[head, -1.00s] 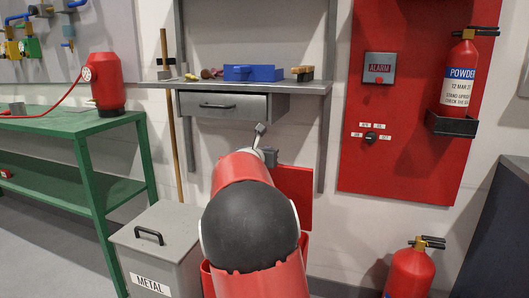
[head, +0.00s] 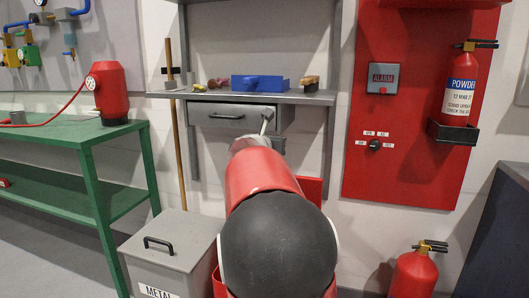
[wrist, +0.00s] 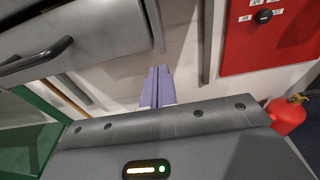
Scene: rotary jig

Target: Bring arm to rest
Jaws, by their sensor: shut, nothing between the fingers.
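My gripper (head: 266,122) is in front of the right part of the grey drawer in the head view, at the end of my raised red arm. In the wrist view its two purple fingers (wrist: 157,86) lie side by side, shut with nothing between them. They point toward the pale wall. Much of the gripper is hidden behind my arm in the head view.
The grey drawer (head: 225,116) with a black handle is under the shelf (head: 215,95); it is close on the left in the wrist view (wrist: 75,35). A red panel (head: 405,110) bears a rotary knob (head: 374,145). A metal bin (head: 185,240) and an extinguisher (head: 412,275) stand below.

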